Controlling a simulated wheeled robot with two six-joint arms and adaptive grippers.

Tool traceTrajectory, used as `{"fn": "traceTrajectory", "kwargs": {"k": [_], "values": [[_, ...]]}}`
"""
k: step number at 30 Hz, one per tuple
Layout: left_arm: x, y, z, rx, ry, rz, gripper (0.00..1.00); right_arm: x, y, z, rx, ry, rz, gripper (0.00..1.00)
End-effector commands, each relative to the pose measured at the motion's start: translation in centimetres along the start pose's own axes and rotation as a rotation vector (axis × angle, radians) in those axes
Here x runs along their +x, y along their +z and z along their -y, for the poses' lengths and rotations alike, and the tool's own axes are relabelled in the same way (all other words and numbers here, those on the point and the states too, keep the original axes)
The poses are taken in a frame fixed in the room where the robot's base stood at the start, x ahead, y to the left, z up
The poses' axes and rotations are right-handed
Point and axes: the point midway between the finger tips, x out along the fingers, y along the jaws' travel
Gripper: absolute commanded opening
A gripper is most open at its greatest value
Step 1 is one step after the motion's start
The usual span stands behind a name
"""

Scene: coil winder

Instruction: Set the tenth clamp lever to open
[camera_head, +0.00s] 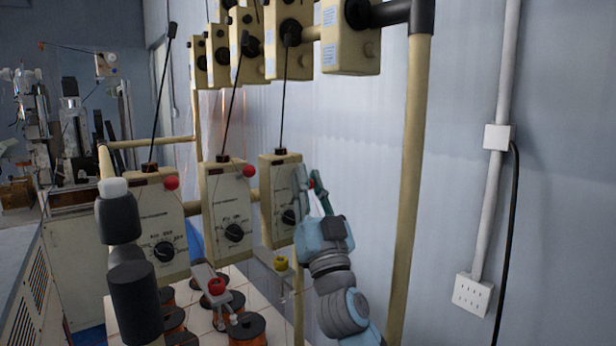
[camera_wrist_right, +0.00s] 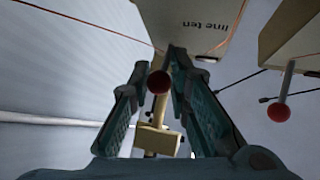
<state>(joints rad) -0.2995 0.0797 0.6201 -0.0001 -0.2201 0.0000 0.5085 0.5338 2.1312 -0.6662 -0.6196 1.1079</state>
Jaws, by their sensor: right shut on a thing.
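The box marked "line ten" (camera_wrist_right: 207,22) is at the top of the right wrist view. In the head view I take it to be the cream box (camera_head: 277,178) beside my right gripper. Its clamp lever ends in a red ball (camera_wrist_right: 158,82), which shows between the fingers in the wrist view; the lever's rod is hidden. My right gripper (camera_head: 312,188) is shut on this red ball, and a bit of red shows between its fingers in the head view. My left gripper is not seen.
Two similar cream boxes (camera_head: 229,205) with red balls stand to the left. A tan post (camera_head: 409,180) rises just right of my right gripper. Several copper spools (camera_head: 247,330) stand below. A blue-grey wall (camera_head: 455,110) is behind.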

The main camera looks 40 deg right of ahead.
Motion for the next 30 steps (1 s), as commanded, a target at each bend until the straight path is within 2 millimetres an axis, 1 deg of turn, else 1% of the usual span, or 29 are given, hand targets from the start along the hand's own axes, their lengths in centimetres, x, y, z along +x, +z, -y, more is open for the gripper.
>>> {"fn": "traceTrajectory", "kwargs": {"k": [1,6,9,12,15,21,30], "values": [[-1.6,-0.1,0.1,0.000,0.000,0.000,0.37,0.6,-0.7,0.1,-0.008,0.001,0.025,0.00],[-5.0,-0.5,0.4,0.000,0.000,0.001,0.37,1.1,-1.5,0.2,-0.040,0.000,0.134,0.00],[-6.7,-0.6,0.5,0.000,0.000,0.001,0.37,1.3,-1.9,0.3,-0.062,-0.002,0.212,0.00],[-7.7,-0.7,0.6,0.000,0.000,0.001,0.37,1.4,-2.2,0.4,-0.088,-0.002,0.296,0.00],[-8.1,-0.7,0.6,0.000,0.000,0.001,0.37,1.6,-2.4,0.4,-0.112,-0.003,0.381,0.00],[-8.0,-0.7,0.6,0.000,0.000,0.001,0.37,2.1,-2.7,0.6,-0.155,-0.004,0.544,0.00],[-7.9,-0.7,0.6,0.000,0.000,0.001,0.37,2.7,-2.9,0.8,-0.202,-0.004,0.721,0.00]]}}
